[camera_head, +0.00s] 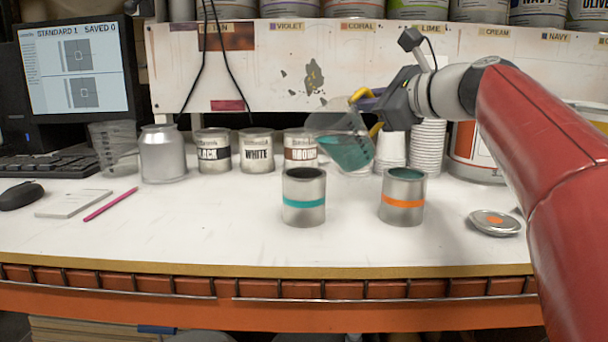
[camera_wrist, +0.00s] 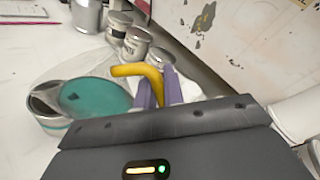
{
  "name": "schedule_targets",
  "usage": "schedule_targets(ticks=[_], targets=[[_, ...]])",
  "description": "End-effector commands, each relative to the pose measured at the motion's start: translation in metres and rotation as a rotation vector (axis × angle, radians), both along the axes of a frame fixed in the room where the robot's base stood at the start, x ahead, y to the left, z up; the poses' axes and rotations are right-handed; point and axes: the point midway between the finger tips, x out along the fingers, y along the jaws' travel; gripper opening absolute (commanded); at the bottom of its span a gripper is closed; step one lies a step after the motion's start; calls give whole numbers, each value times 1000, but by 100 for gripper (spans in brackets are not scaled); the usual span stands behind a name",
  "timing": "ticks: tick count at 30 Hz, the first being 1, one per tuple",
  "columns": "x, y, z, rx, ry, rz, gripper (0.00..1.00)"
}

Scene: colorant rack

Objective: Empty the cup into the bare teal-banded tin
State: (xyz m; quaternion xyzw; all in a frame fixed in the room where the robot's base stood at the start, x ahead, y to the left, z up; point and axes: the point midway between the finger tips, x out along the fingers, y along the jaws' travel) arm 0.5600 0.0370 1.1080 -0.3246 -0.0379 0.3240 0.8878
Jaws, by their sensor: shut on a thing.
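A clear cup (camera_head: 346,148) holding teal liquid is in my gripper (camera_head: 367,112). My gripper is shut on it, and the cup tilts with its mouth to the left. The teal-banded tin (camera_head: 303,203) stands upright and open on the bench, dark inside. The cup is above and a little behind and right of this tin in the head view; no stream shows between them. In the wrist view the cup's teal liquid (camera_wrist: 97,98) lies beside and partly over the tin (camera_wrist: 42,108). The purple fingers (camera_wrist: 157,92) and a yellow hook show there.
An open orange-banded tin (camera_head: 402,212) stands to the right, with a lid (camera_head: 495,222) beyond it. Black, white (camera_head: 257,155) and brown labelled tins stand behind. Stacked cups (camera_head: 428,148) are behind right. A clear beaker (camera_head: 116,150) and silver jar (camera_head: 162,155) stand left.

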Motion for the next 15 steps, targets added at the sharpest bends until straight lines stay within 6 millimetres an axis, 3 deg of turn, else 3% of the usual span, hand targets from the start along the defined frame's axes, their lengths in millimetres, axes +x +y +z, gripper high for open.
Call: schedule_targets(ticks=[15], targets=[[-3,6,2,-62,-33,0,0]])
